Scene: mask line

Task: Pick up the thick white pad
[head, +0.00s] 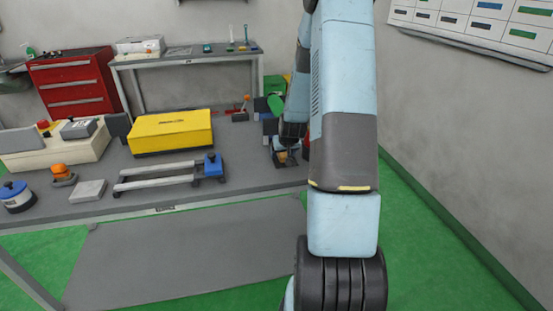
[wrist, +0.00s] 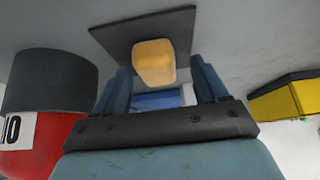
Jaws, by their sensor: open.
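A thick, pale grey-white flat pad (head: 88,191) lies on the bench near its front edge, at the left in the head view. I cannot make it out in the wrist view. My gripper (head: 287,150) is far to the right of it, low over the bench's right end and partly hidden by my arm. In the wrist view my gripper (wrist: 160,68) is open. A yellow-orange block (wrist: 154,62) on a dark square plate (wrist: 183,28) shows beyond and between its fingers; I cannot tell whether they touch it.
On the bench (head: 248,178) stand a yellow case (head: 170,132), a pale rail frame with a blue block (head: 213,165), an orange-topped knob (head: 61,172) and a blue-white round can (head: 16,196). A red labelled cylinder (wrist: 38,140) is left of my gripper in the wrist view.

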